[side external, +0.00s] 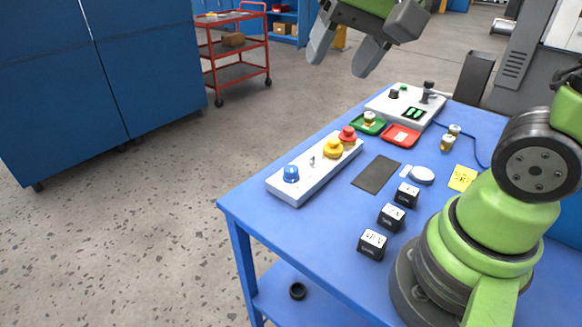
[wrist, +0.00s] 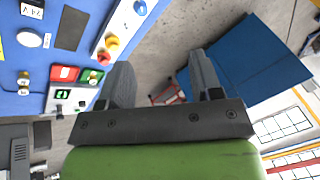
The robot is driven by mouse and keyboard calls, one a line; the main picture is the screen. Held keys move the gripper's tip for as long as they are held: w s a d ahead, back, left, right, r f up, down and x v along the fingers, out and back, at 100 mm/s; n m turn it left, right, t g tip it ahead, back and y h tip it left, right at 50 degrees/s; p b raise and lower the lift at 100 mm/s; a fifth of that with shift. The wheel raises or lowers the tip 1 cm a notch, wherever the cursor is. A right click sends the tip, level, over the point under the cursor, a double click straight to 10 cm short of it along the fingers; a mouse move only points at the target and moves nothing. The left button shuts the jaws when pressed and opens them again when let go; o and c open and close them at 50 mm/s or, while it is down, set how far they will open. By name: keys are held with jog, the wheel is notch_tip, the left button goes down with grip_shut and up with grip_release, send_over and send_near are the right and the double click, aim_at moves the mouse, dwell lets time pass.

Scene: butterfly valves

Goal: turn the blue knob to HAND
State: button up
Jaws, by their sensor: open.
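The blue knob (side external: 291,174) sits at the near left end of a white control panel (side external: 304,187) on the blue table. It also shows at the top of the wrist view (wrist: 140,7). The same panel carries a small toggle, a yellow knob (side external: 333,148) and a red button (side external: 347,134). The knob's pointer and its HAND label are too small to read. My gripper (side external: 344,60) is high above the table's far side, well away from the blue knob. Its fingers are apart with nothing between them, as the wrist view also shows (wrist: 158,78).
A second white panel (side external: 408,108) with a joystick stands at the back. A green tray (side external: 369,124), a red tray (side external: 402,135), a dark mat (side external: 376,174) and several black labelled blocks (side external: 391,217) lie on the blue table (side external: 300,238). The space above the blue knob is clear.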

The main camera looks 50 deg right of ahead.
jog(key=w+d+f+m+g, duration=0.2)
jog(key=w+f+m, duration=0.1)
jog(key=w+f, duration=0.4)
jog(key=m+g+h, duration=0.1)
jog(key=m+g, duration=0.2)
send_over(291, 168)
notch_tip(291, 168, down, 10)
notch_tip(291, 168, down, 10)
jog(key=shift+f, duration=0.1)
jog(key=shift+c, duration=0.4)
jog(key=c, duration=0.8)
jog(key=shift+c, duration=0.2)
